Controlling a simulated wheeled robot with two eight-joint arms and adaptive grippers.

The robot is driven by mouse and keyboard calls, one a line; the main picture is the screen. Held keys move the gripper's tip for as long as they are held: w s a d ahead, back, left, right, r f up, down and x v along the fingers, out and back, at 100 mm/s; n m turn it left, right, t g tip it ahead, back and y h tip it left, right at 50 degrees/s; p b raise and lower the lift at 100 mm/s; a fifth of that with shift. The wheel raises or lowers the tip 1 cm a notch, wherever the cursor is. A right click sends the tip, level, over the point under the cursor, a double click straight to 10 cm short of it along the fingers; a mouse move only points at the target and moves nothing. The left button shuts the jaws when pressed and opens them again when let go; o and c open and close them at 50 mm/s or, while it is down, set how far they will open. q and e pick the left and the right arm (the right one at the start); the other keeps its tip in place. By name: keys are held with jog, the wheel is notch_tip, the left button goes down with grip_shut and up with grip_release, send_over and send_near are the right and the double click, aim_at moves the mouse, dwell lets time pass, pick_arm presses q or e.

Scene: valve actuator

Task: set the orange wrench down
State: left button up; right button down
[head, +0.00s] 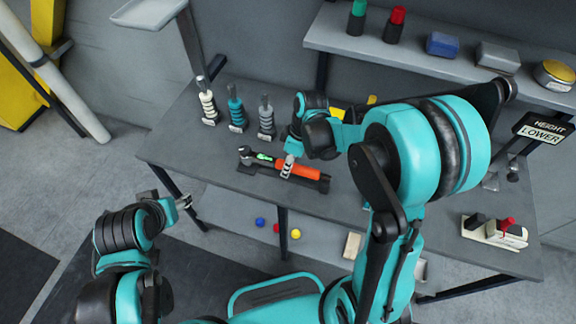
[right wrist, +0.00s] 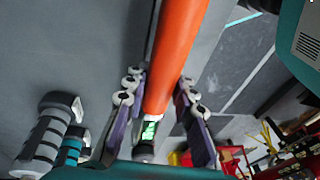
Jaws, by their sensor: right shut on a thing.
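The orange wrench (head: 304,172) has an orange handle, a green display and a dark head at its left end. It lies along a dark holder (head: 325,184) on the grey table; I cannot tell whether it rests in the holder or is just above it. My right gripper (head: 287,168) is shut on the wrench near the display. In the right wrist view the orange handle (right wrist: 178,50) runs between the two finger pads (right wrist: 158,112). My left gripper (head: 184,202) is off the table's front left edge, away from the wrench; its finger gap is unclear.
Three ringed tools, white (head: 208,105), teal (head: 236,113) and grey (head: 266,120), stand behind the wrench. A shelf (head: 425,68) with several coloured items is at the back right. A white block with a red switch (head: 506,228) is at right. The table's left front is clear.

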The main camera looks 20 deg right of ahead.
jog(key=shift+f+b, duration=1.1)
dwell(0.6)
jog(key=c, duration=1.2)
grip_release()
jog(key=shift+o, duration=0.2)
jog(key=shift+r, duration=0.1)
jog(key=v, duration=1.1)
jog(key=shift+r, duration=0.4)
jog(key=s+d+m+t+h+b, duration=0.1)
jog(key=s+d+m+t+h, duration=0.1)
jog(key=s+m+t, duration=0.5)
jog(key=s+m, duration=0.3)
jog(key=m, duration=0.1)
jog(key=shift+s+h+b, duration=0.3)
jog(key=shift+h, duration=0.1)
